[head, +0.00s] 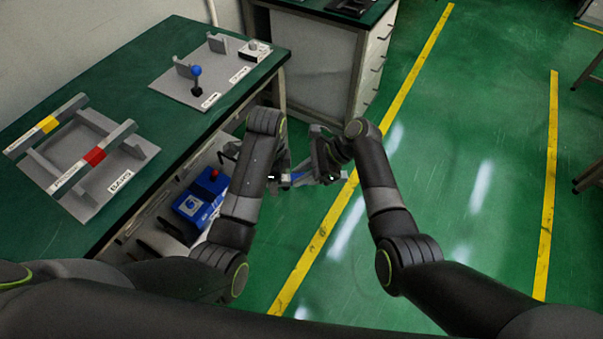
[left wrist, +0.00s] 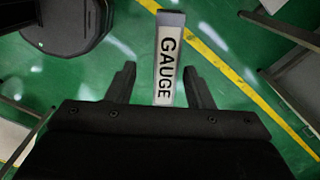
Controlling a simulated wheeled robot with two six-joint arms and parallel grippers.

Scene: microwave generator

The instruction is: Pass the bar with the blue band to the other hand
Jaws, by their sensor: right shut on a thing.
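The bar with the blue band (head: 298,176) is held in the air beside the table, and its blue part shows between my two wrists. My right gripper (head: 322,176) is shut on it. In the left wrist view the bar's pale end with a GAUGE label (left wrist: 166,65) lies between the two fingers of my left gripper (left wrist: 160,86). Those fingers are open, with a gap on each side of the bar. In the head view my left gripper is partly hidden by my arm. The blue band does not show in the left wrist view.
A grey rack (head: 70,160) on the green table (head: 130,75) bears a yellow-banded bar (head: 47,124) and a red-banded bar (head: 94,156). A grey plate (head: 208,84) with a blue-knobbed lever stands behind. A blue box (head: 197,208) sits below the table. Open floor lies right.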

